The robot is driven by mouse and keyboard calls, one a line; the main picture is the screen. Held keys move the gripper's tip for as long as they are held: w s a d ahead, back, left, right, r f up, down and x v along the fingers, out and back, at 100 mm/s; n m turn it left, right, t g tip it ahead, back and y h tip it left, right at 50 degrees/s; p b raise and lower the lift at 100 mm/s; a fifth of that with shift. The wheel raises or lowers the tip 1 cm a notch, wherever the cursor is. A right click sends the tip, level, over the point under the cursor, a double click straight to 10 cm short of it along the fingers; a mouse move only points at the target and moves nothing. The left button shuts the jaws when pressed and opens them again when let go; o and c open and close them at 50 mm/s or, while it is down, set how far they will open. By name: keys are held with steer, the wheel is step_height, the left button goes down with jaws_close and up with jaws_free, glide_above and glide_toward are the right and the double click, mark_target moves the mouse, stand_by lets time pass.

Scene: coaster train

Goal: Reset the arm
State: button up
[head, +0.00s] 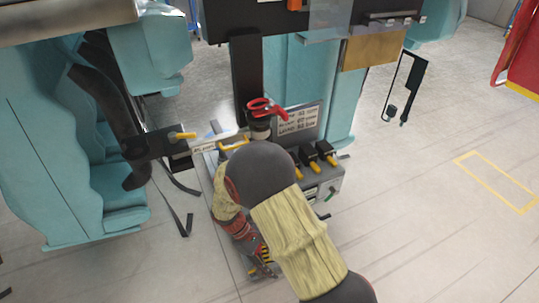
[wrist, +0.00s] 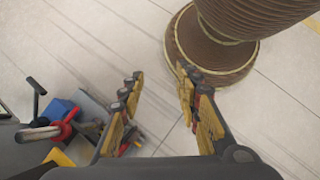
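My gripper (wrist: 160,88) is open in the wrist view, its two yellow and black fingers spread apart with only pale floor between them. In the head view my gripper (head: 262,264) hangs low at the bottom centre, in front of the grey control box, partly hidden by my arm. My arm is bent, with a dark rounded joint and a yellowish sleeve nearest the head camera. I cannot make out anything held.
A grey control box (head: 330,185) with black and yellow levers and a red-handled part (head: 266,108) stands close behind my arm. Teal train seats (head: 65,160) are at left. A yellow floor rectangle (head: 497,181) lies on clear floor at right.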

steer(key=s+d+r+m+t+y+p, duration=0.1)
steer(key=d+r, duration=0.5)
steer(key=r, duration=0.8)
steer(key=s+d+r+m+t+y+p, duration=0.2)
steer(key=s+d+r+m+t, duration=0.3)
steer(key=r, duration=1)
steer(key=s+d+r+m+t+y+p, duration=0.1)
steer(key=s+d+r+m+t+y, duration=0.2)
steer(key=r, duration=1.1)
steer(key=s+d+m, duration=0.3)
steer(key=d, duration=0.1)
steer(key=shift+s+r+m+y+p, duration=0.2)
steer(key=shift+s+m+y+p, duration=0.1)
steer(key=shift+y+p, duration=0.1)
steer(key=shift+c, duration=0.2)
